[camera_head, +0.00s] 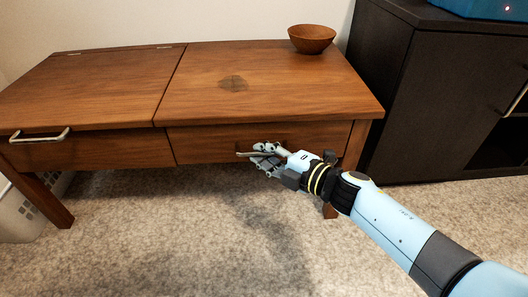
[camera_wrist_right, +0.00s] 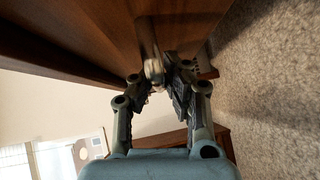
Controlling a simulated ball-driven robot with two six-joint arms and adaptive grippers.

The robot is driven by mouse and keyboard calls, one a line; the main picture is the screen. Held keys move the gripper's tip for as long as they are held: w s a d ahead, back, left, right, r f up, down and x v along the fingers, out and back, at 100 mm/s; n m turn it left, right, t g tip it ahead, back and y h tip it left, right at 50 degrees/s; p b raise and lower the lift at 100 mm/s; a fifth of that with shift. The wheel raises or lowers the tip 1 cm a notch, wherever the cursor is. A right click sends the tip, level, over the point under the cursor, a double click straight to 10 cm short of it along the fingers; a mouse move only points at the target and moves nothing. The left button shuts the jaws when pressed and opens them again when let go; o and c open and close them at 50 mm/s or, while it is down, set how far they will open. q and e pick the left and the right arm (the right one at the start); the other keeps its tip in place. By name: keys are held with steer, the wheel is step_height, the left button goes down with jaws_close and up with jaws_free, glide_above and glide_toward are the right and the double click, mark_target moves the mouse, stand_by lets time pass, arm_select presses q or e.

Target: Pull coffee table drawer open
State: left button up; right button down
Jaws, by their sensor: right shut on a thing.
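The brown wooden coffee table (camera_head: 120,90) fills the left and middle of the head view. Its right drawer front (camera_head: 210,143) looks flush with the table. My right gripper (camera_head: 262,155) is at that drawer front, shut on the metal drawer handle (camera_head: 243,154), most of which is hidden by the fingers. In the right wrist view the gripper (camera_wrist_right: 162,78) has the handle (camera_wrist_right: 152,64) between its fingers, in front of dark wood. A second drawer handle (camera_head: 40,135) is on the left part of the table. My left gripper is not in view.
A wooden bowl (camera_head: 312,38) stands at the table's back right. A black cabinet (camera_head: 440,90) stands to the right of the table. A white basket (camera_head: 18,213) is under the table's left end. The carpet (camera_head: 190,230) in front is clear.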

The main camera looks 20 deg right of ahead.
steer(key=shift+r, duration=0.15)
steer(key=shift+s+a, duration=0.15)
steer(key=shift+s, duration=0.3)
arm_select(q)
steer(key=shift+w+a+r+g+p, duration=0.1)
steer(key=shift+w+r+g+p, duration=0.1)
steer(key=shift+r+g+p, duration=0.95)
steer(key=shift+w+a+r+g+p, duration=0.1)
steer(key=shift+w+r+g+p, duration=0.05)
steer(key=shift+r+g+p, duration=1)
arm_select(e)
steer(key=s+a, duration=0.3)
steer(key=s, duration=0.7)
steer(key=s+a, duration=0.2)
steer(key=s, duration=0.8)
steer(key=shift+a+r+b, duration=0.15)
steer(key=shift+a+b, duration=0.15)
steer(key=shift+a, duration=0.1)
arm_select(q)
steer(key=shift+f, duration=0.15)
arm_select(e)
steer(key=shift+s, duration=0.1)
steer(key=c, duration=1.5)
jaws_free()
steer(key=shift+o, duration=0.6)
steer(key=shift+s, duration=0.1)
